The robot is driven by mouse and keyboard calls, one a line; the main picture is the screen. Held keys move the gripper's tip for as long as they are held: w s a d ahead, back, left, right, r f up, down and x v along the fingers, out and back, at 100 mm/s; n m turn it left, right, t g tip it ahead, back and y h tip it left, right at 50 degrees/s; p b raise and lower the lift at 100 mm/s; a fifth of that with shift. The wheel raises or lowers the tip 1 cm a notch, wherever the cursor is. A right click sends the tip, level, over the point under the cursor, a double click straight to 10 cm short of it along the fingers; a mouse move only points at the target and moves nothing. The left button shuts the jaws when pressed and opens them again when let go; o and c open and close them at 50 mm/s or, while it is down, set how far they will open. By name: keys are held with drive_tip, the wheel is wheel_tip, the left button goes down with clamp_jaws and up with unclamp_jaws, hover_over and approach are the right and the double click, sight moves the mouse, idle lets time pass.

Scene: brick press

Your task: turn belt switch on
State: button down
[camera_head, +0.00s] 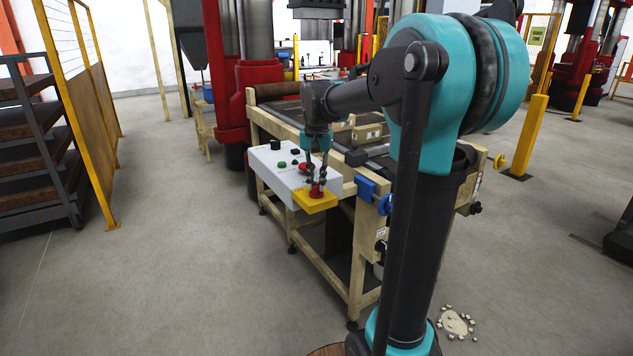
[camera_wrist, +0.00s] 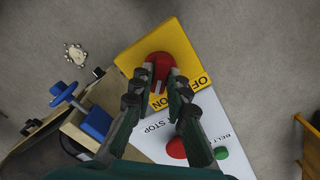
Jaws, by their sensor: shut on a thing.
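The belt switch is a red rotary knob (camera_head: 316,191) on a yellow plate (camera_head: 325,204) at the near corner of a white control box (camera_head: 275,172). In the wrist view the red knob (camera_wrist: 158,63) sits on the yellow plate (camera_wrist: 139,50), with partly covered OFF and ON lettering beside it. My gripper (camera_head: 317,181) points down over the plate. In the wrist view my gripper (camera_wrist: 162,80) has its fingertips on both sides of the knob's raised bar, shut on it. The fingers hide part of the knob and lettering, so I cannot tell its setting.
A red stop button (camera_wrist: 177,148) and a green button (camera_wrist: 221,153) sit on the white panel close to my fingers. A blue handwheel (camera_head: 385,205) is to the right of the box. Yellow fencing (camera_head: 90,110) stands at left. The floor in front is clear.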

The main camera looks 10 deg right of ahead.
sight(316, 184)
drive_tip(key=c, duration=1.5)
unclamp_jaws()
wheel_tip(316, 184, up, 12)
